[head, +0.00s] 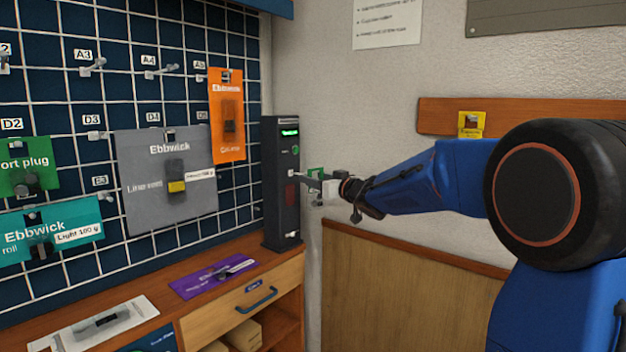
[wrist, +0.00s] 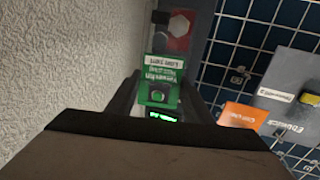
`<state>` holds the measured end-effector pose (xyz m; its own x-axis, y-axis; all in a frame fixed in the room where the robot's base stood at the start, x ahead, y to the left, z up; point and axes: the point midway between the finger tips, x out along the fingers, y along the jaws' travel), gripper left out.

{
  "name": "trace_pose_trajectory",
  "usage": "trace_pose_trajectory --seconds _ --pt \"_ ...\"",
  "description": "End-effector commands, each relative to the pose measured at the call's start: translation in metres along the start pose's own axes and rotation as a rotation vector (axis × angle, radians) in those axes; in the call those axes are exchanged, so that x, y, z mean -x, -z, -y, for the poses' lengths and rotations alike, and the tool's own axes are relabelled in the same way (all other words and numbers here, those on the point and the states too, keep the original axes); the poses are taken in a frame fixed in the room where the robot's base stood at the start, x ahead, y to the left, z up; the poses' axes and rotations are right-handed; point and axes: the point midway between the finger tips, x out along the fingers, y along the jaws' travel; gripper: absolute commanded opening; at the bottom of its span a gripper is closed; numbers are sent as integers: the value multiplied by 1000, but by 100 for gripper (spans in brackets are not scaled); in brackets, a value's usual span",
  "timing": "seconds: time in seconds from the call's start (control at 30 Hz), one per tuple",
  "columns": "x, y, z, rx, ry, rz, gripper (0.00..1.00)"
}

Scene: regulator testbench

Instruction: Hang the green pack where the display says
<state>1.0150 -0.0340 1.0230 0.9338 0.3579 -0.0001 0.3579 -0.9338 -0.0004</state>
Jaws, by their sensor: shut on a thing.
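A small green pack with a pale label (wrist: 160,82) shows between the fingers of my gripper (wrist: 158,100) in the wrist view. In the head view my gripper (head: 322,185) is shut on it, and only a bit of its green (head: 316,172) shows. They are at the right side of a tall black device (head: 281,190). Its small display (head: 290,132) is lit green, too small to read. I cannot tell whether the pack touches the device. The dark wire grid wall (head: 110,20) has labelled hooks; those at A3 (head: 94,66) and A4 (head: 163,70) look empty.
Another green pack (head: 25,168) hangs at D2. Teal (head: 70,215), grey (head: 165,205) and orange (head: 228,115) packs hang nearby. A purple pack (head: 212,275) and a white pack (head: 98,325) lie on the wooden counter (head: 160,294). A yellow tag (head: 472,124) is on a wall rail.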

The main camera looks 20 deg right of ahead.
Motion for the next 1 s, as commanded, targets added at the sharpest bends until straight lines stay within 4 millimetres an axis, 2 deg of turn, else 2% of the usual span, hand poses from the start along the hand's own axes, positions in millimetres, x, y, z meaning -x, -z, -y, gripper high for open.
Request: trace_pose_trajectory --seconds 1.0 --pt "40 1 -11 2 -1 -1 20"
